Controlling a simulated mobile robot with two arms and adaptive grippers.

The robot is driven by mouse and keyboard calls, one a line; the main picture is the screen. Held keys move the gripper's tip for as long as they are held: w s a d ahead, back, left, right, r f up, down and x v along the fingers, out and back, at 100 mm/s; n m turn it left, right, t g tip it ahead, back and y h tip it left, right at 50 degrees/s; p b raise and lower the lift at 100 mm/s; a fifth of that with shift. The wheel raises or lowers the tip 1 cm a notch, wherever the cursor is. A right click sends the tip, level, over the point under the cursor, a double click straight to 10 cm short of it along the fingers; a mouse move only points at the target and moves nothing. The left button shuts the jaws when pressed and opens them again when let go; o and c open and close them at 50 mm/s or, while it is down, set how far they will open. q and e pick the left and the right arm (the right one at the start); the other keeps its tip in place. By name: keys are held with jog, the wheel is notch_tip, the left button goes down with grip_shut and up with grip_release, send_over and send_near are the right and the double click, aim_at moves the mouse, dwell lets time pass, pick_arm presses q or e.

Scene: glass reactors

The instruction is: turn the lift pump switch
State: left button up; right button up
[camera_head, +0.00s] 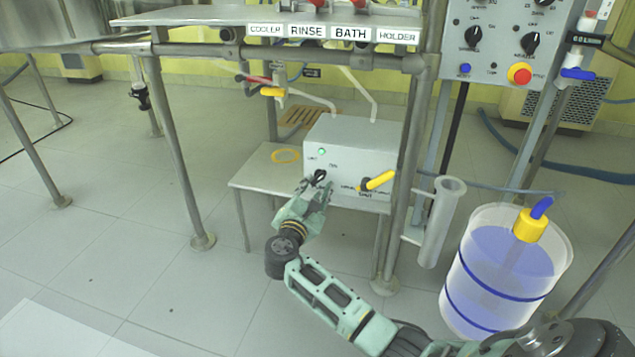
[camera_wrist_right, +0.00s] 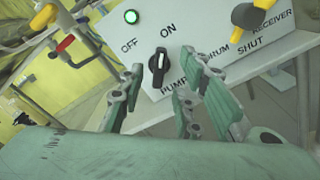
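The lift pump switch is a black knob (camera_head: 319,176) on the front of a white pump box (camera_head: 350,140). In the right wrist view the knob (camera_wrist_right: 158,66) stands above the word PUMP, with OFF to its left and ON above it. Its handle looks roughly upright there; I cannot tell for sure which label it is set to. My right gripper (camera_head: 316,190) is at the knob in the head view. In the right wrist view its fingers (camera_wrist_right: 160,98) are spread, with the knob between and beyond their tips; contact is not clear. My left gripper is not in view.
A green lamp (camera_wrist_right: 131,16) glows above OFF. A yellow valve handle (camera_head: 380,180) sits right of the knob on the box. A metal frame post (camera_head: 405,150) and a clear cylinder (camera_head: 441,222) stand close right. A blue-liquid drum (camera_head: 500,275) stands farther right. Floor at left is free.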

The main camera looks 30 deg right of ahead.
jog(key=v, duration=0.8)
